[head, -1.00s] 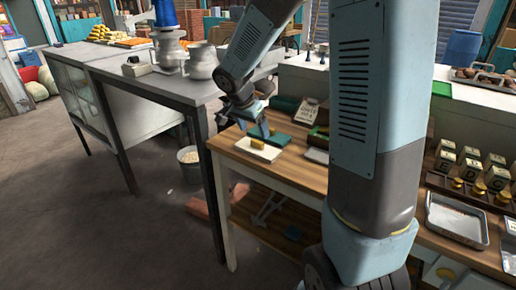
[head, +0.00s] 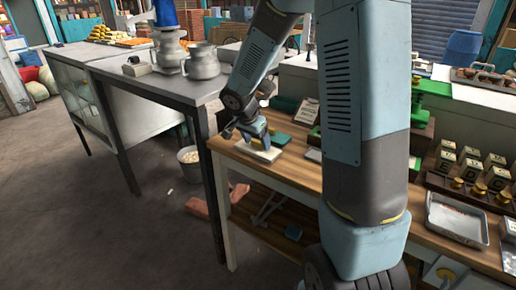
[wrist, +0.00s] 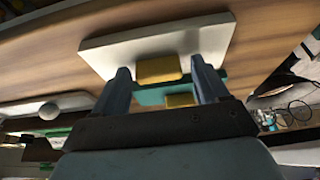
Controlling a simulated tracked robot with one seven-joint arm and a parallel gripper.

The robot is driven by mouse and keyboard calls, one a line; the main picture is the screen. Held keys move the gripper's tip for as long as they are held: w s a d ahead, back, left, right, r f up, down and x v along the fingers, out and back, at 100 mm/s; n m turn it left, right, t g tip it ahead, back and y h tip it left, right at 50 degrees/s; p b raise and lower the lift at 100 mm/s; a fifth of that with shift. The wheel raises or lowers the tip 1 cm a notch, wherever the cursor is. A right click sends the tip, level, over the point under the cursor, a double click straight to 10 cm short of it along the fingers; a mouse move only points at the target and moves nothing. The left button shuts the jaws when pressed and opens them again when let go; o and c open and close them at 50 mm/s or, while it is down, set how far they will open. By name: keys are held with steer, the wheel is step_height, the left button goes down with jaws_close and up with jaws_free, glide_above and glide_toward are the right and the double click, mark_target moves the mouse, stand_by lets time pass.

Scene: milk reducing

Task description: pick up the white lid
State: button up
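The white lid (wrist: 210,44) is a flat slab with a yellow handle block (wrist: 160,69) on it. In the head view the white lid (head: 268,155) lies near the left end of the wooden table, partly hidden by my gripper (head: 258,143). In the wrist view my gripper (wrist: 164,86) is open. Its two fingers stand on either side of the yellow handle, with a gap on each side. Whether the fingertips touch the lid cannot be told.
A green block (head: 280,139) lies right behind the lid. In the wrist view a green piece with a second yellow block (wrist: 180,100) shows near the fingers. A grey table (head: 150,84) with metal jugs stands to the left. A metal tray (head: 456,219) lies far right.

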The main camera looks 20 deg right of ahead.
steer(key=c, duration=0.9)
steer(key=shift+r, duration=0.1)
